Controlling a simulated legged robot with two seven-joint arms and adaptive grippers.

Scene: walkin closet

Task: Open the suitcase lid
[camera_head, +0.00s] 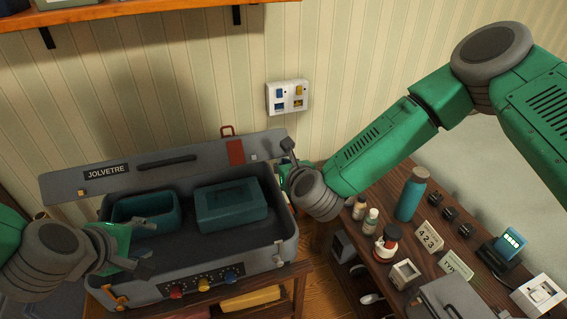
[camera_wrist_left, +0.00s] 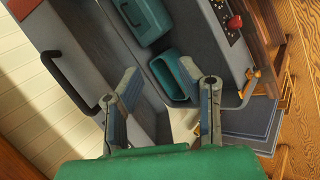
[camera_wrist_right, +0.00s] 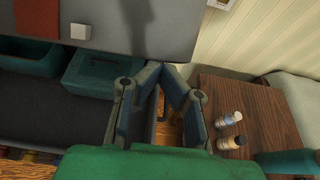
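The grey suitcase (camera_head: 197,285) stands on a wooden bench with its interior exposed. Its lid (camera_head: 210,152), bearing a JOLVETRE label and a dark handle, is raised along the back side. The lid also shows at the top of the right wrist view (camera_wrist_right: 180,25). My left gripper (camera_head: 143,250) is open and empty at the suitcase's front left corner; its fingers are apart in the left wrist view (camera_wrist_left: 158,75). My right gripper (camera_head: 289,150) is at the lid's right end, its fingertips together in the right wrist view (camera_wrist_right: 160,70). Contact with the lid is unclear.
Two teal containers (camera_head: 230,204) lie inside the suitcase. Coloured knobs (camera_head: 203,284) line its front. At right, a wooden table (camera_head: 405,237) holds a teal bottle (camera_head: 411,195), small bottles and number cards. A wall switch panel (camera_head: 287,97) is behind; a shelf (camera_head: 110,8) hangs above.

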